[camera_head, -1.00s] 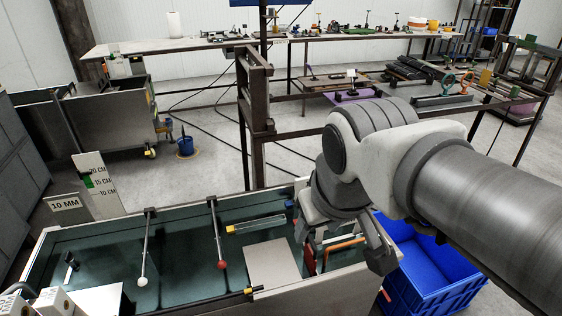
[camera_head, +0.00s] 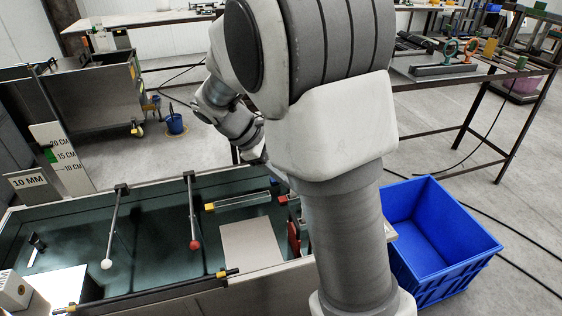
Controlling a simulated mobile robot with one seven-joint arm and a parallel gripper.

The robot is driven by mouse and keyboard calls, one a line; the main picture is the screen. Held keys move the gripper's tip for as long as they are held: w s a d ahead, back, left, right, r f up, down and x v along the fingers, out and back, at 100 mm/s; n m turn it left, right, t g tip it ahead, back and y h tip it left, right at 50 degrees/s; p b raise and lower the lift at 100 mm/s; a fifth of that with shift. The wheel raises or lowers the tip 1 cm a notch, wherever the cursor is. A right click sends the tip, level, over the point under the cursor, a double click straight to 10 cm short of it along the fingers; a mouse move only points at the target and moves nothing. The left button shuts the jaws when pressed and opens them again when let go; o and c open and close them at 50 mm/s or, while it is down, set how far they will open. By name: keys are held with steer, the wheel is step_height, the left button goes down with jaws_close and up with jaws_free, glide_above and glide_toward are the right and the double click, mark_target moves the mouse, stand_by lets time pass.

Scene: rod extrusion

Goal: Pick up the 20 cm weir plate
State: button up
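I cannot tell for certain which piece is the 20 cm weir plate. A flat beige plate (camera_head: 252,245) lies at the right part of the tank. Red upright pieces (camera_head: 294,235) show beside it at the tank's right end, partly hidden by my arm. My gripper (camera_head: 258,157) is above the tank's back edge, largely hidden behind my arm. Its fingers and anything between them cannot be made out.
The long green-lined tank (camera_head: 75,225) holds two rods with a white and a red ball end, and a clear yellow-ended tube (camera_head: 238,201). A blue crate (camera_head: 440,235) stands on the floor at right. A metal cart (camera_head: 92,100) and benches stand behind.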

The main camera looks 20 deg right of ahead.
steer(key=w+f+n+h+b, duration=0.25)
steer(key=w+f+n, duration=0.2)
steer(key=f, duration=0.35)
steer(key=w+f+n+h+b, duration=0.25)
steer(key=w+f+h, duration=0.2)
steer(key=f, duration=0.45)
steer(key=d+f+y+b, duration=0.1)
steer(key=d+f+b, duration=0.2)
steer(key=d, duration=1.3)
step_height(320, 180, down, 3)
steer(key=shift+f, duration=0.2)
steer(key=shift+s, duration=0.1)
steer(key=shift+c, duration=0.3)
jaws_close()
